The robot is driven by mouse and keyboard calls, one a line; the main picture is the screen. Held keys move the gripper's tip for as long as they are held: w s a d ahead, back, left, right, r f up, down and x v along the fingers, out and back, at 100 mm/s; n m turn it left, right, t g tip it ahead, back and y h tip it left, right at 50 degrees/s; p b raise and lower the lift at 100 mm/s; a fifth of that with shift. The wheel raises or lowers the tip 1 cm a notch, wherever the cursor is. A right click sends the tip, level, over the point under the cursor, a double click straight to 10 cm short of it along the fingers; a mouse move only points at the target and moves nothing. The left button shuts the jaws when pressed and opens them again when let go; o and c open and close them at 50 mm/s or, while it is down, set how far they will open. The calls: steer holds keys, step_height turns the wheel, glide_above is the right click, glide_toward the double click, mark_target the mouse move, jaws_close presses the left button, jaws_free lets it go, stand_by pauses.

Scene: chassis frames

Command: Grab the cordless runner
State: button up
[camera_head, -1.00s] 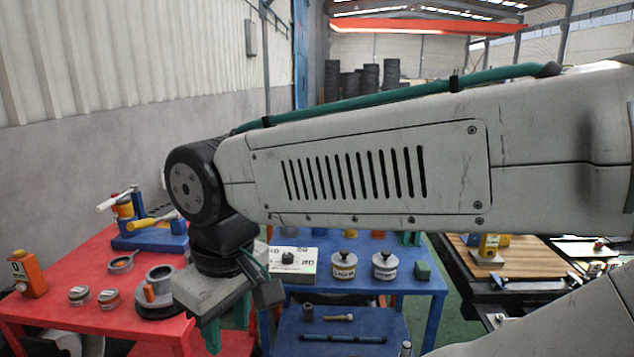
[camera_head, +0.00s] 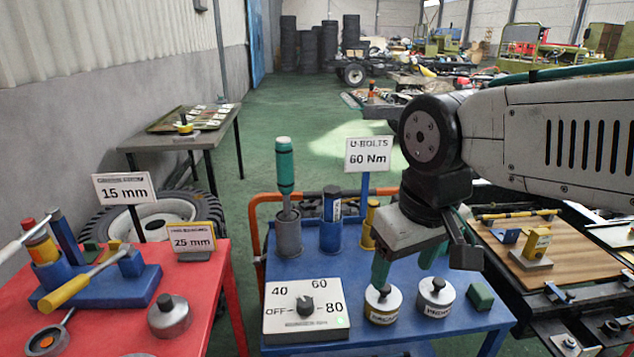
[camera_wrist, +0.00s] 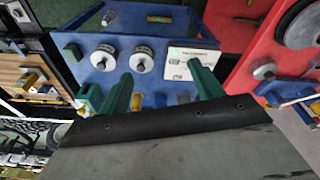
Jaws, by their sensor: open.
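I cannot tell for certain which thing is the cordless runner. Upright in holders at the back of the blue table (camera_head: 385,335) stand a teal-handled tool (camera_head: 285,170), a dark blue cylinder (camera_head: 331,205) and a yellow-topped piece (camera_head: 371,225). My gripper (camera_head: 405,266) is open and empty, pointing down over the right part of that table, in front and to the right of these holders. In the wrist view my gripper's (camera_wrist: 163,85) two green fingers are apart, with blue tabletop between them; the holders are mostly hidden there.
Two labelled round weights (camera_head: 383,304) (camera_head: 437,297) and a green block (camera_head: 480,296) sit below my gripper. A white dial box (camera_head: 306,309) stands at the front left. A "60 Nm" sign (camera_head: 368,154) rises behind. The red table (camera_head: 215,320) holds yellow-handled tools (camera_head: 70,288).

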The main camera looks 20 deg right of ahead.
steer(key=w+d+t+h, duration=0.1)
steer(key=w+d+t, duration=0.1)
steer(key=w, duration=0.6)
steer(key=w+d+t, duration=0.2)
steer(key=w+d, duration=0.1)
steer(key=w, duration=0.5)
steer(key=n+t+y, duration=0.5)
steer(key=t+y, duration=0.4)
steer(key=t, duration=0.1)
glide_toward(291, 178)
steer(key=x, duration=0.4)
steer(key=shift+w+f, duration=0.35)
steer(key=shift+w+a+y, duration=0.15)
steer(key=shift+w+y, duration=0.1)
steer(key=shift+y, duration=0.05)
steer(key=x, duration=0.7)
steer(key=shift+a+r, duration=0.1)
steer(key=shift+r, duration=0.2)
steer(key=shift+c, duration=0.4)
steer(key=shift+w, duration=0.1)
jaws_close()
